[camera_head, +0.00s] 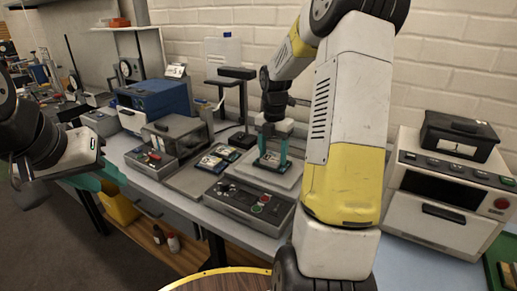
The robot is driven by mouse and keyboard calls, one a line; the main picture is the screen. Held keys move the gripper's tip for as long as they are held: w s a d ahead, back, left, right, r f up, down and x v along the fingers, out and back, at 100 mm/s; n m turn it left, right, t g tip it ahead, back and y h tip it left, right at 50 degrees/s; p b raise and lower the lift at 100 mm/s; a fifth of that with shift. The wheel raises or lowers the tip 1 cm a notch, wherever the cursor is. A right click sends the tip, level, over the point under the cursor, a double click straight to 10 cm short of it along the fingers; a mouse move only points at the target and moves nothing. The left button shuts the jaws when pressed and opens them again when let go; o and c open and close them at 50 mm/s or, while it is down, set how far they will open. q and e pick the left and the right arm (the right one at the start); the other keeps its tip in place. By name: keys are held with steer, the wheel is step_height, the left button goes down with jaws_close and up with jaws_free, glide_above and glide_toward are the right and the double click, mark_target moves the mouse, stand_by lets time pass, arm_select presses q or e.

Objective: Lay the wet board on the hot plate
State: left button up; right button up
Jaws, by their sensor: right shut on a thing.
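My right gripper (272,156) reaches down at the centre, its teal fingers shut on a small dark board (269,162). The board is low over a pale flat plate (289,181), which appears to be the hot plate, with a grey control box (248,206) in front. I cannot tell whether the board touches the plate. Whether the board is wet does not show.
Small boards (218,158) lie on a grey surface left of the plate. A blue box (156,99) and grey instruments stand further left. A white oven-like unit (436,222) with a black box (458,136) on top stands right. My right arm hides part of the bench.

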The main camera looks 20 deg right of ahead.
mark_target(272, 158)
steer(key=shift+f, duration=0.1)
steer(key=o, duration=1.4)
steer(key=shift+o, duration=0.2)
step_height(272, 158, up, 12)
steer(key=s+a+r+m+t, duration=0.1)
steer(key=s+a+m+t, duration=0.1)
steer(key=s+a+m, duration=0.2)
steer(key=s+a+r+m+t+y, duration=0.1)
steer(key=s+a+m, duration=0.3)
steer(key=s+m, duration=0.6)
steer(key=s+a+r+m+t+y, duration=0.1)
steer(key=s+a+m+t, duration=0.2)
steer(key=s+m, duration=0.5)
steer(key=shift+a+r+m, duration=0.3)
steer(key=shift+a+m, duration=0.4)
steer(key=shift+m, duration=1.2)
